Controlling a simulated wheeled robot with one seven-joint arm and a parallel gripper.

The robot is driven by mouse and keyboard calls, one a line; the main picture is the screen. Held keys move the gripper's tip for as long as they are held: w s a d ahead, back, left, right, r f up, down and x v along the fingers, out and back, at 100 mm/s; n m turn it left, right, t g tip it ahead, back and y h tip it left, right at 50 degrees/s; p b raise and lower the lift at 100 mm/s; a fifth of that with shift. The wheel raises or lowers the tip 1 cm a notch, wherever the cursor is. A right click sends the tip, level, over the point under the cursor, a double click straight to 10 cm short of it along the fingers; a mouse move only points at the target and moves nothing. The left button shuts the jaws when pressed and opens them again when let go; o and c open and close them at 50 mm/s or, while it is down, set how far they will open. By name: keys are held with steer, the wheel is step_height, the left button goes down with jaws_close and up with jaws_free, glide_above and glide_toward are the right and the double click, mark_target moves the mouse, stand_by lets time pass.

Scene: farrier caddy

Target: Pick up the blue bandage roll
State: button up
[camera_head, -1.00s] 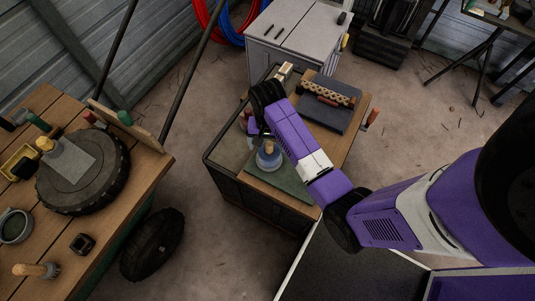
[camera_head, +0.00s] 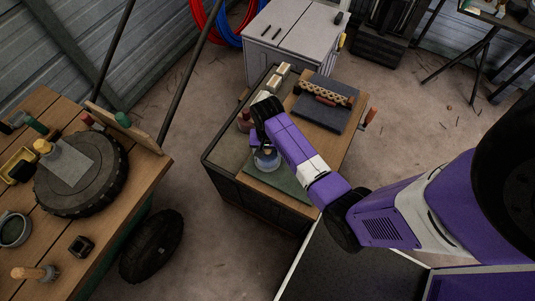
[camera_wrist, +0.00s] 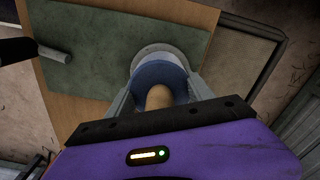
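The blue bandage roll (camera_wrist: 156,76) sits around an upright wooden peg or knob (camera_wrist: 158,98), above a pale grey round base (camera_wrist: 160,53). In the head view the blue roll (camera_head: 267,159) is on the green mat at the near end of the low bench, partly hidden by my arm. My gripper (camera_wrist: 160,82) is above it, pointing down, with one finger at each side of the roll. The fingers stand well apart, and I see no clear grip on the roll. The fingertips' lower ends are hard to make out.
The green mat (camera_wrist: 95,50) lies on a wooden board. Small pale boxes (camera_head: 273,84) stand at the bench's back left, and a dark tray (camera_head: 322,116) lies at the right. A wooden table (camera_head: 70,245) with a tyre is at the left.

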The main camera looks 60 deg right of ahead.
jaws_close()
steer(key=shift+r, duration=0.15)
step_height(320, 180, up, 20)
steer(key=p, duration=0.4)
